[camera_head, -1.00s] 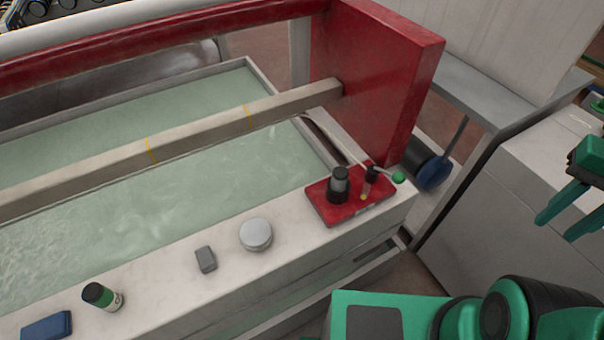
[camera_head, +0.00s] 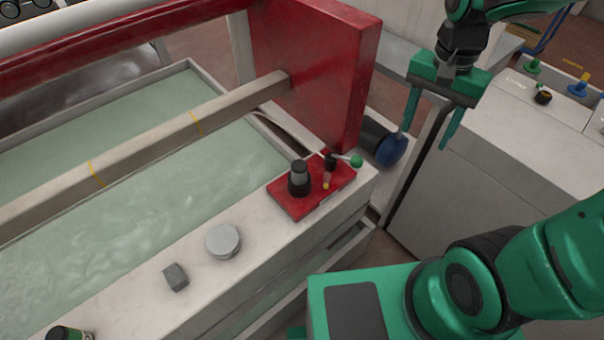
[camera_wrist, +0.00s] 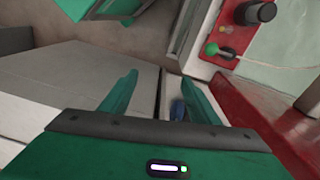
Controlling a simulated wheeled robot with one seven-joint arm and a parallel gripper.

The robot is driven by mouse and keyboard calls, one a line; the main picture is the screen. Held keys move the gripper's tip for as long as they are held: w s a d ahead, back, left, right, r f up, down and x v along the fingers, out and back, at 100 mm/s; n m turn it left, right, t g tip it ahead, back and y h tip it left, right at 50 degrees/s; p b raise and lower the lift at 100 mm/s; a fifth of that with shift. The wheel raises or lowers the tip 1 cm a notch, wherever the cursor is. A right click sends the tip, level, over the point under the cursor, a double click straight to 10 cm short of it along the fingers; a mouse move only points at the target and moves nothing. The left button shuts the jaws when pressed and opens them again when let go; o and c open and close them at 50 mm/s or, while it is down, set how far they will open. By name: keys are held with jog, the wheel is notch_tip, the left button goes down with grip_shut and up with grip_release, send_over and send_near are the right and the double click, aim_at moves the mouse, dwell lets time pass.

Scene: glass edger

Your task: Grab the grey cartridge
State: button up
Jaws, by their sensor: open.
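A grey cylinder with a dark top (camera_head: 299,174), which best fits the grey cartridge, stands upright in a black ring-like base on a red plate (camera_head: 290,206). The plate lies at the right end of the white ledge. In the wrist view the cylinder (camera_wrist: 264,12) shows at the top right. My gripper (camera_head: 426,139) is open and empty, in the air to the right of the plate and well apart from the cartridge. In the wrist view the open fingers (camera_wrist: 160,77) have nothing between them but background.
A green-tipped lever (camera_head: 356,162) and a small yellow-tipped piece (camera_head: 326,182) are beside the cartridge on the plate. A red upright (camera_head: 320,75) rises behind it. A round silver tin (camera_head: 223,241) and a small grey block (camera_head: 176,277) sit along the ledge (camera_head: 130,305), beside the water tank.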

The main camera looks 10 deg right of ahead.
jog(key=w+a+f+m, duration=0.1)
jog(key=w+a, duration=0.2)
jog(key=a, duration=0.2)
jog(key=w+a+f, duration=0.2)
jog(key=a, duration=0.3)
jog(key=m, duration=0.2)
send_near(300, 163)
jog(key=shift+s+d+f+y, duration=0.1)
jog(key=shift+d+f+y, duration=0.1)
jog(key=shift+d, duration=0.25)
jog(key=shift+s+d+f+y, duration=0.1)
jog(key=shift+d+f, duration=0.1)
jog(key=shift+d, duration=0.2)
jog(key=shift+a+f+m, duration=0.4)
jog(key=shift+a+f, duration=0.3)
notch_tip(300, 163, down, 4)
jog(key=shift+r, duration=0.2)
jog(key=shift+w+f, duration=0.15)
jog(key=shift+f, duration=3)
jog(key=shift+c, duration=0.7)
jog(key=c, duration=1)
